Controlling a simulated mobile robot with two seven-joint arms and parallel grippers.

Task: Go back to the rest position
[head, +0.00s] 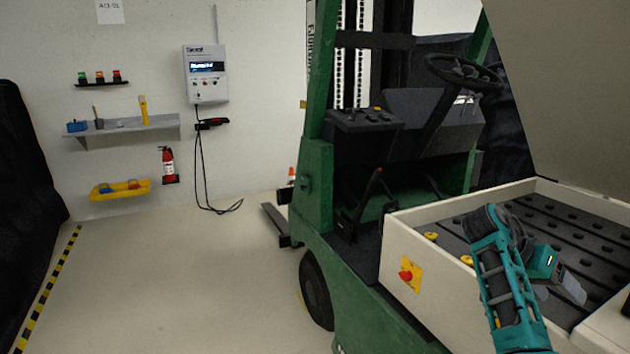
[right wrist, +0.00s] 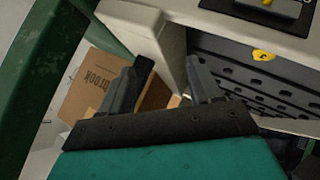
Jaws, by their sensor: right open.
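My right gripper (head: 572,290) shows in the head view at the lower right, at the end of my teal arm, over the open battery compartment of the green forklift (head: 318,180). In the right wrist view the right gripper (right wrist: 170,78) has its two dark fingers apart with nothing held between them. A cream compartment wall (right wrist: 165,45) and a brown cardboard box (right wrist: 98,85) show behind the fingers. My left gripper is in neither view.
The cream battery box (head: 393,240) has a red and yellow switch (head: 408,274) on its side. A raised cover (head: 575,90) stands above it. A wall charger (head: 206,75) hangs at the back, near a fire extinguisher (head: 168,165). The floor at left is clear.

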